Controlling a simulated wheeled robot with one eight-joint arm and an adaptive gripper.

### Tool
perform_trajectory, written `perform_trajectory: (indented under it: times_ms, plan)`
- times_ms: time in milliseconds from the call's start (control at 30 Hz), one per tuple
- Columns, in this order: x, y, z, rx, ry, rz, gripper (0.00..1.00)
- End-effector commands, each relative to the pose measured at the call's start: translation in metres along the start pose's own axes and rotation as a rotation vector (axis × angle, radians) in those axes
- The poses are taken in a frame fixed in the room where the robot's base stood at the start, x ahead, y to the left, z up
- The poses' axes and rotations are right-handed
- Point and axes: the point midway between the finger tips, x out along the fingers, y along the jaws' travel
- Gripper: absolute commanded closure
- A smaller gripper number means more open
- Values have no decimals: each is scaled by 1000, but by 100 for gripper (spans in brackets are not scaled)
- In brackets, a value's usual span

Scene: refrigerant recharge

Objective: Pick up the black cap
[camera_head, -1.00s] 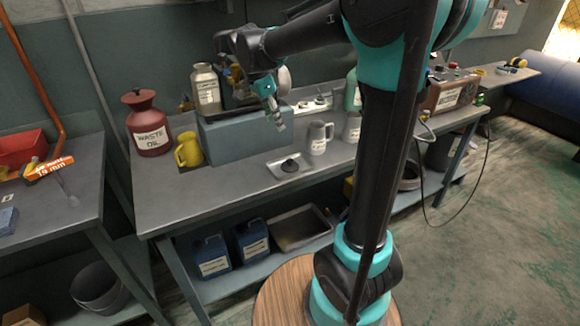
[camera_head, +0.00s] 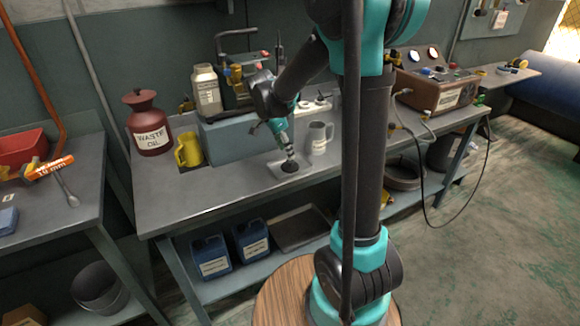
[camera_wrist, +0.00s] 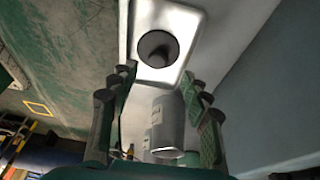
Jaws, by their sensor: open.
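The black cap (camera_head: 289,167) is a small dark round piece with a raised knob. It sits on a light metal tray (camera_head: 274,168) on the workbench. In the wrist view the cap (camera_wrist: 158,48) lies on the tray (camera_wrist: 187,22), just beyond my fingertips. My gripper (camera_head: 289,161) points down close above the cap in the head view, and its tips partly hide it. In the wrist view my gripper (camera_wrist: 157,82) is open, its two fingers apart with nothing between them. I cannot tell whether the fingertips touch anything.
A blue-grey block (camera_head: 235,140) is behind left, with a yellow jug (camera_head: 188,150) and red waste oil can (camera_head: 148,125) further left. The bench front left is clear.

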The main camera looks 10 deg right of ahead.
Motion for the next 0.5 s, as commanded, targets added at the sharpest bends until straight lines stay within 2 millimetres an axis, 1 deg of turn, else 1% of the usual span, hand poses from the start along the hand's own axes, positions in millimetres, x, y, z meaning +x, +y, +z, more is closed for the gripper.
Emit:
perform_trajectory:
  times_ms: [100,233,333,500]
  plan:
    - [18,4,1,1,0,0,52]
    - [34,5,1,1,0,-1,52]
    - [41,5,1,0,0,-2,52]
    - [43,5,1,0,1,-2,52]
